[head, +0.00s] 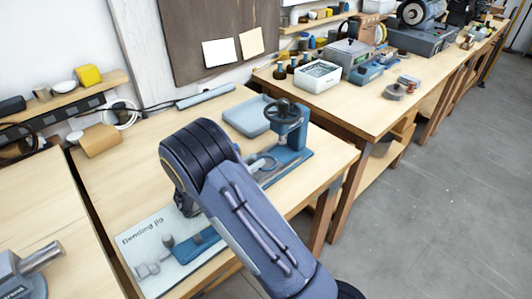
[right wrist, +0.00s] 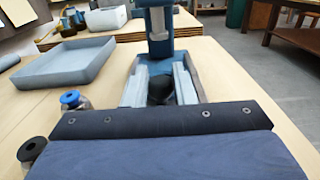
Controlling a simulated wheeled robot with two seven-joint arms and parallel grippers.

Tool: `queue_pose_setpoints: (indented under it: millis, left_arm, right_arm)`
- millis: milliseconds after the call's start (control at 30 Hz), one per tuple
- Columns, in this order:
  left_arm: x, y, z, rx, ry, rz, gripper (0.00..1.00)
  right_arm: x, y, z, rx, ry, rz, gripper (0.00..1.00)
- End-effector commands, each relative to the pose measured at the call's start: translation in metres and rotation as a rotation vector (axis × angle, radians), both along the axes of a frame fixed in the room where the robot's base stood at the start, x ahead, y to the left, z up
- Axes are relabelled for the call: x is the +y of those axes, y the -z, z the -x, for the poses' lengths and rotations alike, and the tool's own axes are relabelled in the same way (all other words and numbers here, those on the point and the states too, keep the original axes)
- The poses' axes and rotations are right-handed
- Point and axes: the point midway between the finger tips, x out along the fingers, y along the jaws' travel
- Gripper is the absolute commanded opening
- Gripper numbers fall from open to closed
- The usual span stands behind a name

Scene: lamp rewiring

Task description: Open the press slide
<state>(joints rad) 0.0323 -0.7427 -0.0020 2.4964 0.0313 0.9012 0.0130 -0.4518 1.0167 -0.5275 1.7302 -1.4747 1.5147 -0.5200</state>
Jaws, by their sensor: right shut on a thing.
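The press (head: 287,125) stands on the middle bench, blue, with a dark handwheel on top and a long blue base. In the right wrist view the press column (right wrist: 160,35) rises straight ahead. A round black knob (right wrist: 160,91) sits low in front of the column. My right gripper (right wrist: 160,88) is over the front of the press base, with two pale pieces, which look like its fingers, closed on either side of the knob. In the head view my right forearm hides most of this contact. How far the slide stands out cannot be told. My left gripper is not in view.
A blue-grey tray (head: 245,117) lies beside the press; a blue-capped bottle (right wrist: 72,99) and a black-capped bottle (right wrist: 32,150) stand left of my gripper. A bending jig board (head: 150,240) lies at the bench's near end. The floor at right is clear.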

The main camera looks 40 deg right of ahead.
Motion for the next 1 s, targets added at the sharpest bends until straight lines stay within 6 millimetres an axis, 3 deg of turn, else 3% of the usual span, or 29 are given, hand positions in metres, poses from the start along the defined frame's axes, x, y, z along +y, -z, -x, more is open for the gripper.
queue_pose_setpoints:
  millis: [100,233,633,667,800,1000]
  left_arm:
    - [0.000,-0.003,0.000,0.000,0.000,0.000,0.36]
    - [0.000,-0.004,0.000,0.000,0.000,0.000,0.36]
    - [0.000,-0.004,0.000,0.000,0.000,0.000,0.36]
    - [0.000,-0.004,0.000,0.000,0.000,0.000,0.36]
    - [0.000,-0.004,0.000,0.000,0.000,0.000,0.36]
    - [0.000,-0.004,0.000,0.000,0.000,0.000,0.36]
  right_arm:
    - [0.034,-0.001,0.001,0.000,-0.008,0.000,0.00]
    - [0.055,-0.001,0.004,0.000,-0.005,0.001,0.00]
    - [0.062,0.000,0.005,0.000,-0.002,0.000,0.00]
    - [0.062,0.000,0.005,0.000,-0.002,0.000,0.27]
    - [0.062,0.000,0.005,0.000,-0.002,0.000,0.45]
    - [0.062,0.000,0.005,0.000,-0.001,0.000,0.45]
